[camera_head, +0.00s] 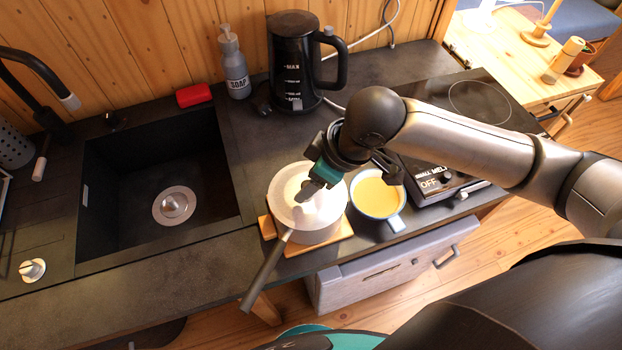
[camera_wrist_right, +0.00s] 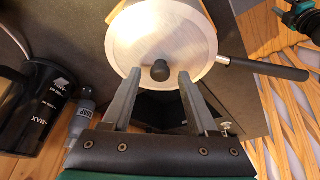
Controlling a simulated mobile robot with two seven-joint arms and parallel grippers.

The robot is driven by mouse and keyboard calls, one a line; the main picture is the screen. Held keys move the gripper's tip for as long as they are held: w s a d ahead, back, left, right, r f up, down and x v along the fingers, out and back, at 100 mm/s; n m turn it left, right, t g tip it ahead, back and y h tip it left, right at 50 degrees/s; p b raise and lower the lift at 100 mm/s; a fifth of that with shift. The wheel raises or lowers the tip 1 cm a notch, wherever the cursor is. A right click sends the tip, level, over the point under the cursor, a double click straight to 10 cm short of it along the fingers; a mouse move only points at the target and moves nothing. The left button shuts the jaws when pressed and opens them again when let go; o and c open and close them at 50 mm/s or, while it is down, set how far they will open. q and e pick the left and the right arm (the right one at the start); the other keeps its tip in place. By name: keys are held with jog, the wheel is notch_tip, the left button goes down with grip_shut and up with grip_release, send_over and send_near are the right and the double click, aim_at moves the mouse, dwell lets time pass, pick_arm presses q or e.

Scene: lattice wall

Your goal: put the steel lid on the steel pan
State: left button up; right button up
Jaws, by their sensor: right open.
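The steel pan (camera_head: 292,226) stands on a wooden board, its dark handle pointing toward the counter's front edge. The steel lid (camera_head: 290,190) lies over the pan's top and looks level. In the right wrist view the lid (camera_wrist_right: 150,35) covers the round opening, and its black knob (camera_wrist_right: 160,70) stands up from it. My right gripper (camera_head: 309,193) is just above the lid. In the right wrist view its open fingers (camera_wrist_right: 160,79) stand on either side of the knob, apart from it. In the head view the gripper hides part of the lid.
A mug (camera_head: 378,196) of yellowish liquid stands close to the pan's right. The board (camera_head: 268,227) shows beneath the pan. A sink (camera_head: 130,180) lies left, with a kettle (camera_head: 296,60) and soap bottle (camera_head: 233,65) behind. A hob (camera_head: 475,100) is at right.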

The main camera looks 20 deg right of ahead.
jog(key=p+v, duration=0.2)
jog(key=v, duration=1)
jog(key=shift+r, duration=0.4)
jog(key=shift+a+f, duration=0.1)
